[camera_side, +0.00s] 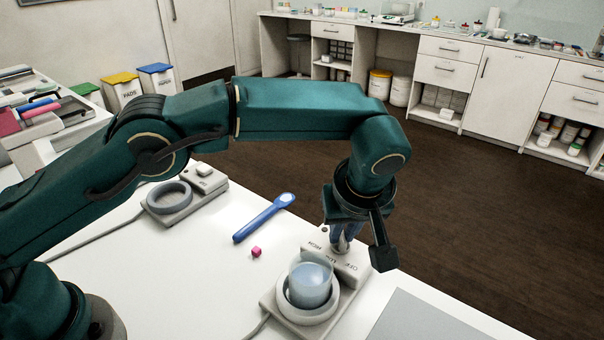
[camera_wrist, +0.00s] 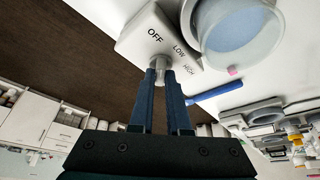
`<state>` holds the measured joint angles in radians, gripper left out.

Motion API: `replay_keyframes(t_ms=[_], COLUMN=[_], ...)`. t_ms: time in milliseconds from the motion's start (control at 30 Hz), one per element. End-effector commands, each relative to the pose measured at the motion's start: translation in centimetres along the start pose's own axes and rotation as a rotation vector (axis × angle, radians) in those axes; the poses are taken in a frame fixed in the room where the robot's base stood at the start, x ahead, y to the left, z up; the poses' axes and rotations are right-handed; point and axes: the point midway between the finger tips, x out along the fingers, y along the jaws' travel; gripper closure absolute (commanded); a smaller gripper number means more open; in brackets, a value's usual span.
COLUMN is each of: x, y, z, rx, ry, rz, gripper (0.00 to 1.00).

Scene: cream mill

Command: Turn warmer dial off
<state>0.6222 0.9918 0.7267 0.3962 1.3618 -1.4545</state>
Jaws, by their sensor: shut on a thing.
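The beaker warmer (camera_side: 275,307) stands at the front of the white table, with a round well and a raised control box (camera_side: 352,270) marked OFF, LOW and HIGH. Its grey dial (camera_wrist: 160,63) sits on the box beside these labels. My gripper (camera_side: 343,232) reaches down from above and is shut on the dial. In the wrist view, both fingers of my gripper (camera_wrist: 160,76) lie on either side of it. The fingers hide much of the dial, and I cannot tell which label it points to. A clear beaker (camera_side: 310,285) with bluish contents sits in the well.
A second grey device with a ring (camera_side: 169,196) stands further back left. A blue spatula-like tool (camera_side: 263,218) and a small pink cube (camera_side: 256,252) lie on the table between. A grey mat (camera_side: 420,318) lies at the front right. The table's edge is just beyond the control box.

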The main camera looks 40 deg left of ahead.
Motion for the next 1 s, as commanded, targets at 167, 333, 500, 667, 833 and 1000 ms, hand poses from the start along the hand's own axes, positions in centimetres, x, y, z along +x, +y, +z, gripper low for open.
replay_keyframes(t_ms=[167, 333, 500, 667, 833, 1000], x=[-0.02, -0.05, -0.05, -0.04, -0.02, -0.04], y=[0.00, 0.02, 0.02, 0.01, 0.02, 0.03], z=[0.16, 0.17, 0.19, 0.20, 0.14, 0.09], rx=[-0.029, -0.038, -0.038, -0.038, -0.037, -0.037], ry=[-0.005, -0.005, -0.006, -0.006, -0.004, -0.003], rz=[-0.014, -0.017, -0.017, -0.017, -0.016, -0.016], gripper=[1.00, 1.00, 1.00, 0.70, 0.55, 0.55])
